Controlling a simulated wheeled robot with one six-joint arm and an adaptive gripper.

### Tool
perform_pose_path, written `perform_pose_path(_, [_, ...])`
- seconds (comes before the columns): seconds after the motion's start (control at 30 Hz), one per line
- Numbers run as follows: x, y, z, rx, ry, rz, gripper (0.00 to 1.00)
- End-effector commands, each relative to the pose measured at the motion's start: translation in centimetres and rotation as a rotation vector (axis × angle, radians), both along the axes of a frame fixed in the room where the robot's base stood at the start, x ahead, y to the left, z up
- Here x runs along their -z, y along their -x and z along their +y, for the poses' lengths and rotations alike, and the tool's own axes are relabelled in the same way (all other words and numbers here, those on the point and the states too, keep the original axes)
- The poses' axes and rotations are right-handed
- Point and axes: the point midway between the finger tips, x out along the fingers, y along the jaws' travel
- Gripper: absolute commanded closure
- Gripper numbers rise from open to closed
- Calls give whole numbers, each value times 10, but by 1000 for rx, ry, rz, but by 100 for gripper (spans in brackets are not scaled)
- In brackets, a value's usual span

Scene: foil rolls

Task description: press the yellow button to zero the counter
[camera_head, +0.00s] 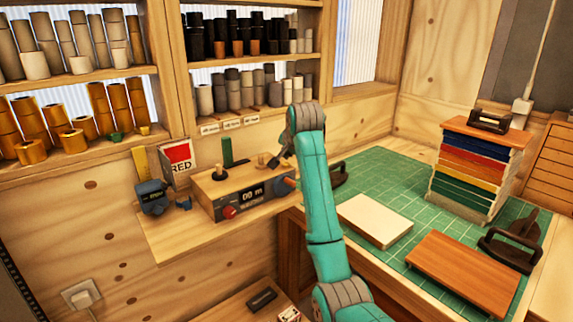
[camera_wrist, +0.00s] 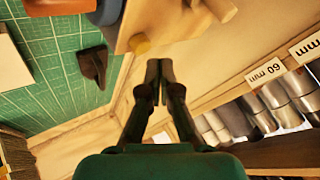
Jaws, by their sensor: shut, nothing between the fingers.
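The counter is a wooden box (camera_head: 215,190) on a ledge in the head view, with a dark display (camera_head: 252,195) that seems to read "00 m". In the wrist view the box (camera_wrist: 165,22) is at the top, and the round yellow button (camera_wrist: 138,44) sits on its edge. I cannot make out the button in the head view. My gripper (camera_wrist: 158,72) is shut and empty. Its tips are just below and right of the button in the wrist view, apparently apart from it.
A red knob (camera_head: 230,212) is on the box front, and pegs stand on its top. A blue device (camera_head: 153,197) and RED sign (camera_head: 178,160) are to its left. Shelves of rolls (camera_head: 240,90) stand behind. A green mat (camera_head: 375,175) with boards and stacked sheets (camera_head: 470,172) lies right.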

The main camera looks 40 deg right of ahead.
Motion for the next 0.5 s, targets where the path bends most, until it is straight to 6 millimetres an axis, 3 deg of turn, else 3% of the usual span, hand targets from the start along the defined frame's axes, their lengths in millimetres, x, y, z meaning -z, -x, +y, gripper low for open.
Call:
perform_pose_path(0.23, [-6, 0, 0, 0, 1, -1, 100])
perform_pose_path(0.5, [-28, 0, 0, 0, 1, -1, 100])
